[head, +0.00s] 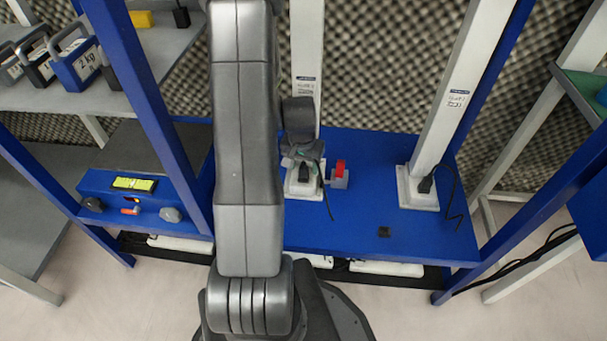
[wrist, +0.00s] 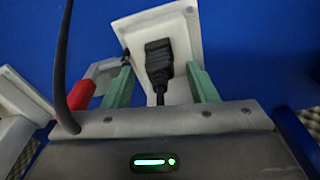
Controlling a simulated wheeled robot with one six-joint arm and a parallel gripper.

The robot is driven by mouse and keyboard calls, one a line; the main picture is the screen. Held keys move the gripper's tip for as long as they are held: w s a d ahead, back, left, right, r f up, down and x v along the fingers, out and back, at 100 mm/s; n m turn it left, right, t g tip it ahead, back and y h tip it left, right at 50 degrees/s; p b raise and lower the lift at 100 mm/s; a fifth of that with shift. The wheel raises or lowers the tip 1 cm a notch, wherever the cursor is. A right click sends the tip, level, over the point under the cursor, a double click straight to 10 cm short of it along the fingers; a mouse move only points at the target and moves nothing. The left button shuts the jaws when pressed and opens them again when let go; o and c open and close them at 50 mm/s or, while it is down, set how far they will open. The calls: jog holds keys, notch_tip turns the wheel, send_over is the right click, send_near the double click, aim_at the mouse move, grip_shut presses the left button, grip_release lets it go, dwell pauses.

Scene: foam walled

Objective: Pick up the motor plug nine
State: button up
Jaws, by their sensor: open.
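A black plug (wrist: 160,62) with a cable sits at a white base (wrist: 138,28) in the wrist view, between the two green fingers of my gripper (wrist: 162,84). The fingers are open, one on each side of the plug, with gaps to it. In the head view my gripper (head: 303,160) is over the foot of the middle white post, and the plug (head: 304,174) shows just below it. A second black plug (head: 425,185) with a cable is at the right post's white base (head: 418,201). I cannot read which plug is number nine.
A red part on a grey holder (head: 339,174) stands just right of the middle post's base. A small black block (head: 384,232) lies on the blue shelf (head: 345,235). A black cable crosses the left of the wrist view. Blue frame posts stand on both sides.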

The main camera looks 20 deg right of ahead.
jog(key=shift+f, duration=0.35)
jog(key=c, duration=1.1)
jog(key=shift+r, duration=0.1)
